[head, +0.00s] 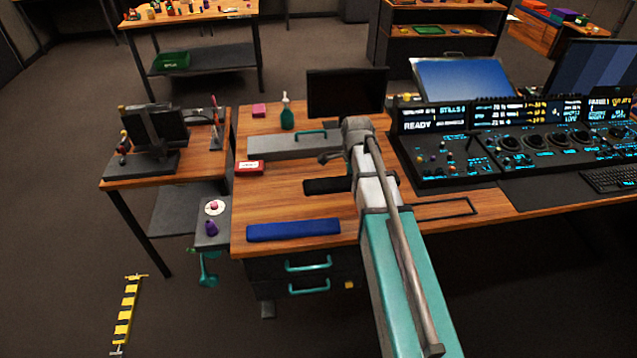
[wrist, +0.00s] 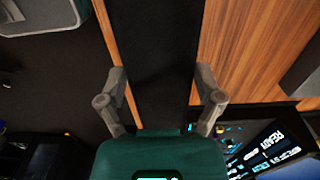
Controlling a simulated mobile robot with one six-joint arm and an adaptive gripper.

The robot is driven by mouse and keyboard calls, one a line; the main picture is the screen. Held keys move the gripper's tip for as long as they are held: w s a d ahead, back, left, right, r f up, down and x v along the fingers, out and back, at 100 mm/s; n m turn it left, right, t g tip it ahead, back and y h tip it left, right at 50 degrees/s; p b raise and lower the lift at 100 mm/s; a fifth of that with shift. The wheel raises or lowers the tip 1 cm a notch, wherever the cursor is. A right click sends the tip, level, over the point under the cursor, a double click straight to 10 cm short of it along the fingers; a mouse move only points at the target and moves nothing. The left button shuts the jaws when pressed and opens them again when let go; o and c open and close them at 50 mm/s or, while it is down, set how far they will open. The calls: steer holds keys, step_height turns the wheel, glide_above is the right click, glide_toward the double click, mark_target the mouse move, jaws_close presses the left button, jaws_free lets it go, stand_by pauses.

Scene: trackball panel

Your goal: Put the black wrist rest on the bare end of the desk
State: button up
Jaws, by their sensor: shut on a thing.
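The black wrist rest (head: 326,185) is a long flat bar over the left part of the wooden desk (head: 290,202). Its right end is hidden behind my arm in the head view. In the wrist view the black wrist rest (wrist: 158,40) runs between the two fingers of my gripper (wrist: 160,78), which is shut on it.
A blue bar (head: 293,229) lies along the front edge. A red box (head: 250,168), grey case (head: 293,145), green bottle (head: 287,112) and pink block (head: 259,110) stand further back. A dark rectangular outline (head: 443,209) lies right of my arm, before the control panel (head: 445,160).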

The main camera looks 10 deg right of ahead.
steer(key=shift+d, duration=0.15)
steer(key=w+a+f+b, duration=0.1)
steer(key=w+f+b, duration=0.1)
steer(key=w, duration=0.2)
steer(key=w+a+f+b, duration=0.1)
steer(key=w+f+b, duration=0.2)
steer(key=w, duration=0.1)
steer(key=w+a+f+b, duration=0.1)
steer(key=w+f+b, duration=0.2)
steer(key=w, duration=0.1)
steer(key=shift+a+f, duration=0.25)
steer(key=shift+a, duration=0.15)
steer(key=shift+w+a+f+b, duration=0.1)
steer(key=shift+w+f+b, duration=0.2)
steer(key=shift+b, duration=0.25)
steer(key=shift+w+a+f+b, duration=0.1)
steer(key=shift+w+f+b, duration=0.35)
steer(key=shift+f+b, duration=0.2)
steer(key=shift+s+f+b, duration=0.1)
steer(key=shift+f+b, duration=1.25)
